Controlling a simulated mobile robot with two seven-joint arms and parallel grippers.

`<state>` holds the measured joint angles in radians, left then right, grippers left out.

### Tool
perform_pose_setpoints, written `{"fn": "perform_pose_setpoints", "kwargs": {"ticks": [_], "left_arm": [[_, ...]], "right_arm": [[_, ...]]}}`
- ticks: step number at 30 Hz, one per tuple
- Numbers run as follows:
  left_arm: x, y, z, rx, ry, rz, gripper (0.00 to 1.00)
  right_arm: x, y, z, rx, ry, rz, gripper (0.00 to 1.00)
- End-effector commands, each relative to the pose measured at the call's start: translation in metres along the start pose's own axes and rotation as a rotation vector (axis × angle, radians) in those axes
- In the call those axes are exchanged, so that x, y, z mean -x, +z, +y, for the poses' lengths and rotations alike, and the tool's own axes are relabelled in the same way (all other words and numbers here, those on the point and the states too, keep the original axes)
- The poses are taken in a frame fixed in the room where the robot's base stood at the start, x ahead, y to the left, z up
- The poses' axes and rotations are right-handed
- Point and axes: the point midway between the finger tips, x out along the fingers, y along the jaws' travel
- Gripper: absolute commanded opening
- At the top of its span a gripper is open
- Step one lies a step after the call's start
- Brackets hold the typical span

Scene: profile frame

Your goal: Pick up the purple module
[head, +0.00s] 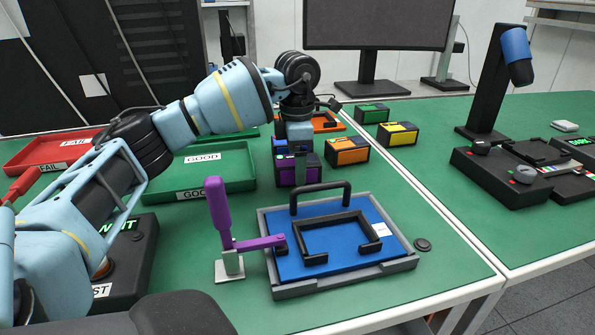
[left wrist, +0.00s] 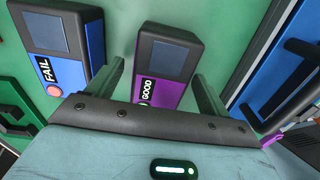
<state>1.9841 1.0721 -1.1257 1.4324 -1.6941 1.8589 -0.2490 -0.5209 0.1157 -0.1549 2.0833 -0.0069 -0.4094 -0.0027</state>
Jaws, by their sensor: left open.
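The purple module (head: 314,168) stands upright on the green table behind the blue fixture in the head view, partly covered by my left gripper. In the left wrist view the purple module (left wrist: 160,92) shows a dark top with a grey screen and a "GOOD" label. My left gripper (head: 299,162) points down over it. In the left wrist view the open fingers of my left gripper (left wrist: 158,70) lie on either side of the module, the right finger closer to it. Whether either finger touches it cannot be told. My right gripper is out of view.
A blue module (left wrist: 55,40) labelled "FAIL" stands close on the left in the wrist view. The fixture (head: 340,280) with its purple clamp (head: 218,215) is in front. Green and red trays (head: 238,170) (head: 25,152) lie left; orange (head: 348,151) and yellow (head: 398,134) modules stand right.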

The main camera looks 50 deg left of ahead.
Motion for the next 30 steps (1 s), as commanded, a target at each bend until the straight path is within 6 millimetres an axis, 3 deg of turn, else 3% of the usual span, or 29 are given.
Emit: {"fn": "perform_pose_setpoints", "kwargs": {"ticks": [7, 19, 26, 30], "left_arm": [[-0.001, 0.0, 0.0, 0.0, 0.0, -0.001, 0.79], [-0.001, 0.0, 0.0, -0.001, 0.0, 0.0, 0.26], [0.001, 0.0, 0.0, -0.001, 0.0, -0.002, 0.26], [0.013, 0.001, 0.0, -0.001, 0.001, -0.004, 0.26]], "right_arm": [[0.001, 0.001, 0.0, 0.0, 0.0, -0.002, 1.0], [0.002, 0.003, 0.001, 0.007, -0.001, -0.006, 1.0], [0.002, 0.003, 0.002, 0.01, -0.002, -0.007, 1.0], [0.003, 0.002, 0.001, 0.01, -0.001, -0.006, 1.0]]}}
